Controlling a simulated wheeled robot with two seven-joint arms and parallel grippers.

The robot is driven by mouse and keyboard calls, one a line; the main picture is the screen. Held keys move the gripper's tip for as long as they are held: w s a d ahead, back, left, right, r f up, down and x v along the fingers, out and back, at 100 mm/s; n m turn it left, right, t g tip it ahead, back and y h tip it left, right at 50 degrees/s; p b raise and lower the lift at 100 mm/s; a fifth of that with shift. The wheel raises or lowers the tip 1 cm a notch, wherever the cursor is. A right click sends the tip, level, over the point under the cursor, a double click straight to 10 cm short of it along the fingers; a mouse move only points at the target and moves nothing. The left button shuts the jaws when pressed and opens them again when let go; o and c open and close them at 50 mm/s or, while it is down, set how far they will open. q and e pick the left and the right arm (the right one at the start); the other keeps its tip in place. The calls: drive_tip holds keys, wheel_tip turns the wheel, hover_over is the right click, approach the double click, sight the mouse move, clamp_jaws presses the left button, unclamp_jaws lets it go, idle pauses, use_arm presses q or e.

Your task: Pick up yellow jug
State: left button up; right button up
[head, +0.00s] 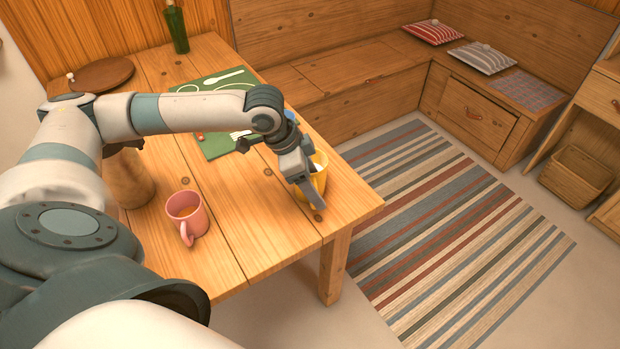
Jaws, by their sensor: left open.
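The yellow jug (320,177) stands on the wooden table (262,235) near its right edge. My left arm reaches across the table from the left. My left gripper (316,196) is at the jug, pointing down, with one finger in front of the jug's near side. The gripper is open and hides much of the jug. I cannot tell whether the fingers touch it or where its handle is. My right gripper is not in view.
A pink mug (187,213) stands left of the jug. A green mat (215,146) with utensils, a green bottle (177,30) and a round wooden board (104,74) are farther back. A wooden bench (345,75) runs behind the table. A striped rug (450,225) lies at right.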

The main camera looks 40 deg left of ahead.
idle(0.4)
use_arm(q)
drive_tip(key=c, duration=1.5)
drive_tip(key=shift+c, duration=0.2)
drive_tip(key=shift+r, duration=0.25)
drive_tip(key=shift+r, duration=1.75)
drive_tip(key=s+d+r, duration=0.4)
drive_tip(key=d+r, duration=0.3)
drive_tip(key=d, duration=0.3)
drive_tip(key=shift+d+b, duration=0.35)
drive_tip(key=shift+s, duration=0.15)
